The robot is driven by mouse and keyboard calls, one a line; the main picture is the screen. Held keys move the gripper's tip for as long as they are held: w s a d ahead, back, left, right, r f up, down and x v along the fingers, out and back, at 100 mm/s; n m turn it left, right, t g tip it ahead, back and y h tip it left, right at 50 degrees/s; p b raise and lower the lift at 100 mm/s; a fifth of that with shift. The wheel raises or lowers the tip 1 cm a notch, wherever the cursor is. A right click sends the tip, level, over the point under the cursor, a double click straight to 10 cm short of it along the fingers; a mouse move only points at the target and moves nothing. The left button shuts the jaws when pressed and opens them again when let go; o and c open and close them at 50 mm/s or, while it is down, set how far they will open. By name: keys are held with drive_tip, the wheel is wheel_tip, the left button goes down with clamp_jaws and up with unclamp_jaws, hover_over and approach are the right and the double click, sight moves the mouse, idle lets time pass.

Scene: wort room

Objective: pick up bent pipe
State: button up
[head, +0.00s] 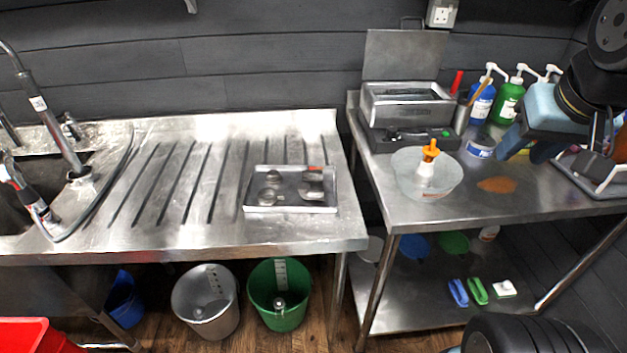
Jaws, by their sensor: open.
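A shallow metal tray (247,198) sits on the ribbed steel drainboard and holds several small metal fittings. One of them, a curved metal piece with a red-orange part (312,176), lies at the tray's right side. It may be the bent pipe, but it is too small for me to be sure. My gripper (520,145) is at the right, over the right-hand table and well apart from the tray. It is open, with nothing seen between its jaws; my arm partly hides that area.
On the right table stand a clear bowl (405,180) with an orange-topped white piece, a steel bath (405,104), and blue (481,103) and green (507,103) pump bottles. A gap separates the two tables. A sink and tap (50,125) are at left; buckets (280,292) stand below.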

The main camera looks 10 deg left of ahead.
drive_tip(key=shift+o, duration=0.3)
drive_tip(key=shift+o, duration=1.5)
drive_tip(key=shift+w+a+f, duration=0.1)
drive_tip(key=shift+w+f, duration=0.1)
drive_tip(key=shift+f, duration=0.05)
drive_tip(key=w+a+f+n+g+h, duration=0.3)
drive_tip(key=w+f+n+g+h, duration=0.15)
drive_tip(key=f+n, duration=0.35)
drive_tip(key=n+t+y, duration=0.1)
drive_tip(key=n+t, duration=1.6)
drive_tip(key=n, duration=0.9)
approach(300, 190)
drive_tip(key=shift+s+r+g, duration=0.2)
drive_tip(key=shift+s+g, duration=0.05)
drive_tip(key=shift+s, duration=0.65)
drive_tip(key=shift+w, duration=0.15)
drive_tip(key=w, duration=0.4)
drive_tip(key=w+d, duration=0.1)
drive_tip(key=w, duration=0.3)
drive_tip(key=w+d, duration=0.1)
drive_tip(key=w, duration=0.4)
drive_tip(key=shift+d, duration=0.15)
